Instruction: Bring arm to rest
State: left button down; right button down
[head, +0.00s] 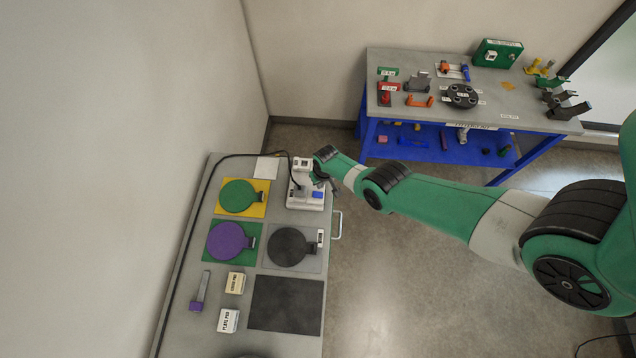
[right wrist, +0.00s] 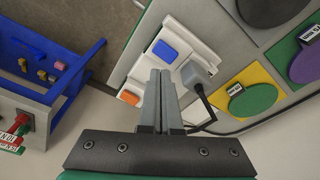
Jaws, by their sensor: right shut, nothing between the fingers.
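My right arm reaches in from the right in the head view. Its gripper (head: 326,182) is over the white device at the top end of the grey cart (head: 210,290). In the right wrist view the two grey fingers (right wrist: 160,78) are together with nothing between them. The white device (head: 303,199) has a blue button, and in the right wrist view (right wrist: 185,38) an orange button also shows beside the fingers. Whether the fingers touch the device cannot be told. My left gripper is in neither view.
The cart carries a green disc (head: 238,196), a purple disc (head: 226,240), a dark grey disc (head: 287,246), a black mat (head: 287,304) and small labelled boxes (head: 236,283). A blue-framed workbench (head: 445,122) with tools stands behind. Open floor (head: 400,280) lies right of the cart.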

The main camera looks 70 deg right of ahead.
jog(key=shift+r, duration=0.3)
dwell(0.4)
